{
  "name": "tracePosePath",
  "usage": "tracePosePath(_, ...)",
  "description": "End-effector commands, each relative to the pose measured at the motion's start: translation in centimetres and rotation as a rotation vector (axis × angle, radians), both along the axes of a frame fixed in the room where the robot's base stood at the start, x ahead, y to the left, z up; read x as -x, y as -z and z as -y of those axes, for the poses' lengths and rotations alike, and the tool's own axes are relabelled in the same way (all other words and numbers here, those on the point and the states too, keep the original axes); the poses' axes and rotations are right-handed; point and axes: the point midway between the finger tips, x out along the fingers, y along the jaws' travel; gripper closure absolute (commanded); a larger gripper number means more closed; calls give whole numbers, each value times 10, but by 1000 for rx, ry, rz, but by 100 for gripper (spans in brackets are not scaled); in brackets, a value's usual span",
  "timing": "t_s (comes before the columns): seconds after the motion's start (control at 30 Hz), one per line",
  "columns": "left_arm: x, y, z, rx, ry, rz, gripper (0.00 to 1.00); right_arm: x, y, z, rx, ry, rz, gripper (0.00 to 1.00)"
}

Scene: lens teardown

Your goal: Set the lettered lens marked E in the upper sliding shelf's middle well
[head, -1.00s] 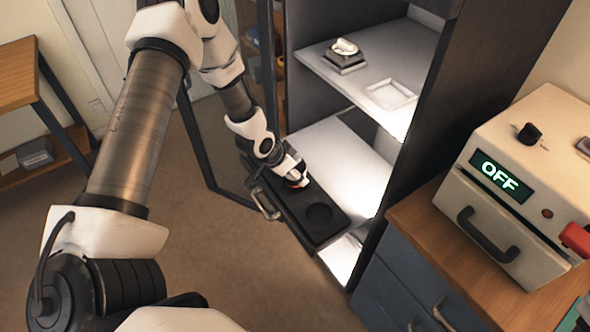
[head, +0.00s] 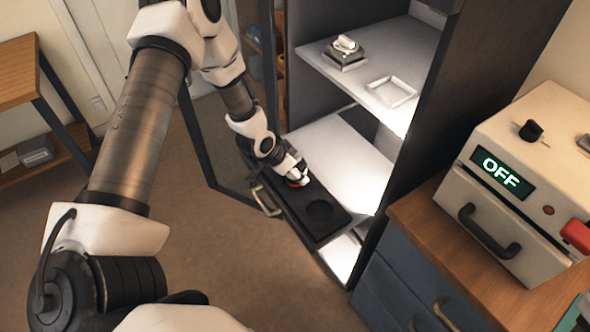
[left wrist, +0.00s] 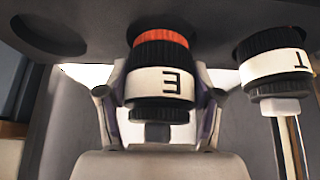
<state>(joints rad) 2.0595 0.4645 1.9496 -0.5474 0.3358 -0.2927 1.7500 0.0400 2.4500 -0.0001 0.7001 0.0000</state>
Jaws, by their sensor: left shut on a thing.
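My left gripper (head: 296,178) reaches down over the dark sliding shelf (head: 335,222), which is pulled out of the cabinet. In the left wrist view its fingers (left wrist: 158,100) are shut around the lens marked E (left wrist: 158,82), which has a white band, black ribbed rings and a red ring. A round end well (left wrist: 50,32) is empty. My right gripper is not in view.
A lens marked T (left wrist: 272,66) stands at the right in the left wrist view. The shelf has a metal handle (head: 266,201). A cabinet board above holds a small stand (head: 345,50) and a white square tray (head: 391,92). A box reading OFF (head: 520,190) sits on a wooden-topped cabinet.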

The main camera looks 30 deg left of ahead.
Motion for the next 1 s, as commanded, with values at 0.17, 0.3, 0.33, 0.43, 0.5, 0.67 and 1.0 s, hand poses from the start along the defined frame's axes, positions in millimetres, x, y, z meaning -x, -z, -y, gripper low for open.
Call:
tracePosePath(0.17,-1,2,0,-1,0,1,70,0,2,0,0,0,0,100)
tracePosePath(0.3,-1,6,0,0,0,2,70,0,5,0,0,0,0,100)
tracePosePath(0.33,-1,7,0,0,0,2,70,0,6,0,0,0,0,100)
tracePosePath(0.43,-1,9,0,0,0,2,70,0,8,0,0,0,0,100)
tracePosePath(0.5,-1,11,0,0,0,2,70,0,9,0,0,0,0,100)
tracePosePath(0.67,-1,14,0,0,0,2,70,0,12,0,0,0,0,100)
tracePosePath(1.0,0,23,0,0,1,1,70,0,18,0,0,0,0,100)
